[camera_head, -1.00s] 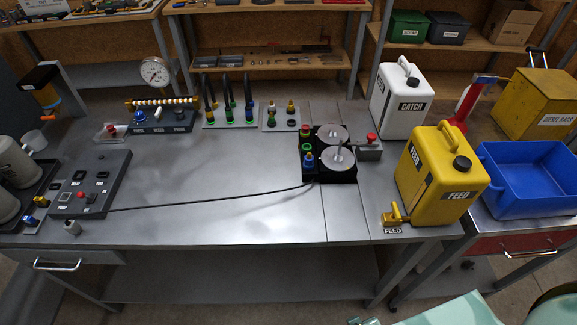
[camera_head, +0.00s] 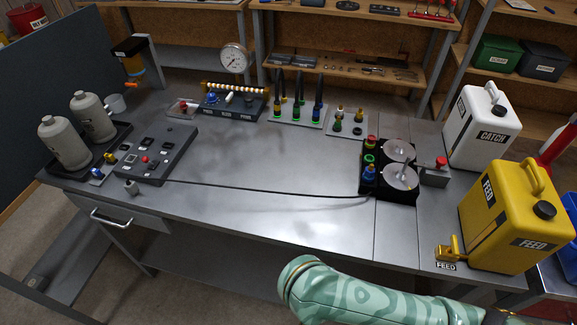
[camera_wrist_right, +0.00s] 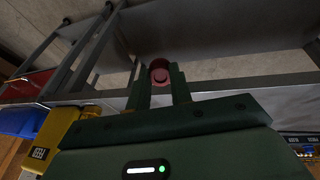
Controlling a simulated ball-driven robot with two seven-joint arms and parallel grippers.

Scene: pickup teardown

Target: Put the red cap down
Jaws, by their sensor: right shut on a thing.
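A round red cap (camera_wrist_right: 160,76) shows in the right wrist view, between the fingertips of my right gripper (camera_wrist_right: 160,86). The gripper is shut on it. The cap and fingertips are seen in front of the floor and the grey bench frame. In the head view a green patterned arm link of mine crosses the bottom right. The right gripper and the cap in it do not show there. My left gripper is in neither view.
The grey bench (camera_head: 270,180) has a wide clear middle, crossed by a thin black cable. A black twin-disc unit (camera_head: 390,192) stands right of it, near a yellow FEED can (camera_head: 510,222) and a white CATCH can (camera_head: 478,128). A control box (camera_head: 158,155) stands left.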

